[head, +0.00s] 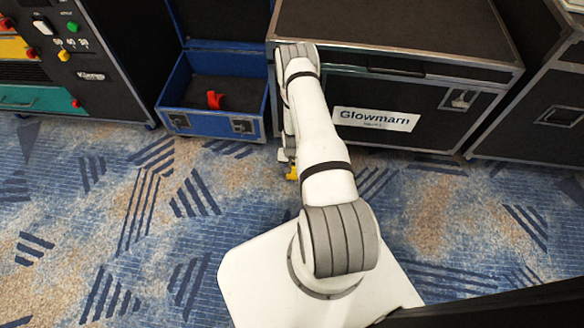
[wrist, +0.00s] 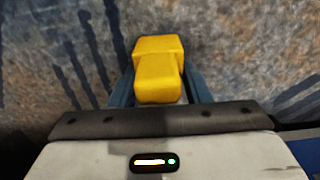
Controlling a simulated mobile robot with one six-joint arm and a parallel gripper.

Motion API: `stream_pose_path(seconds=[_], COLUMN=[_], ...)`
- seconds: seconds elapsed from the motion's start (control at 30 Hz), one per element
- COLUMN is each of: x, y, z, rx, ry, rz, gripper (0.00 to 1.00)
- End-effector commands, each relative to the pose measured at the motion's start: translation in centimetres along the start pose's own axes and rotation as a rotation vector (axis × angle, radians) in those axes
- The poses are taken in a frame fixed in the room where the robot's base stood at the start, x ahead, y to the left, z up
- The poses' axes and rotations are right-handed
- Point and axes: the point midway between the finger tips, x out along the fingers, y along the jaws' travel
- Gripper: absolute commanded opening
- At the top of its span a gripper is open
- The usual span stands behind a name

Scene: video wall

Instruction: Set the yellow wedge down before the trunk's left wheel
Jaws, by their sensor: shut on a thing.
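The yellow wedge (wrist: 158,72) is between the two fingers of my gripper (wrist: 160,92) in the wrist view, and the gripper is shut on it. In the head view a little of the wedge (head: 292,174) shows beside my forearm, low near the carpet. The black trunk (head: 300,20) with metal edges and a "Glowmarn" label stands just behind it. My arm covers the trunk's lower left corner, so its left wheel is hidden. I cannot tell whether the wedge touches the carpet.
An open blue case (head: 183,100) with a red object (head: 214,99) inside stands left of the trunk. A control rack (head: 115,65) is at far left. The patterned carpet (head: 130,215) in front is clear.

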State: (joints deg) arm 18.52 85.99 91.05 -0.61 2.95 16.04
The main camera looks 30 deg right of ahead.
Motion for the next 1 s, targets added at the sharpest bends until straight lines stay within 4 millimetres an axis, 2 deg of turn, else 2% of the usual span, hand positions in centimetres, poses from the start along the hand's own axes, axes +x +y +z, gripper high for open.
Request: stream_pose_path(seconds=[0.13,0.17,0.4,0.73,0.87,1.0], x=[0.5,0.3,0.3,-0.3,-2.4,-5.7], y=[0.0,0.0,0.1,0.1,0.0,0.1], z=[0.0,0.0,0.0,0.0,-0.1,-0.1], rx=[0.0,0.0,0.001,0.001,0.001,0.001], ry=[0.0,0.0,0.0,0.0,0.001,0.002], rz=[0.0,0.0,0.0,0.0,0.0,-0.001], gripper=[0.14,0.46,0.65,0.65,0.65,0.65])
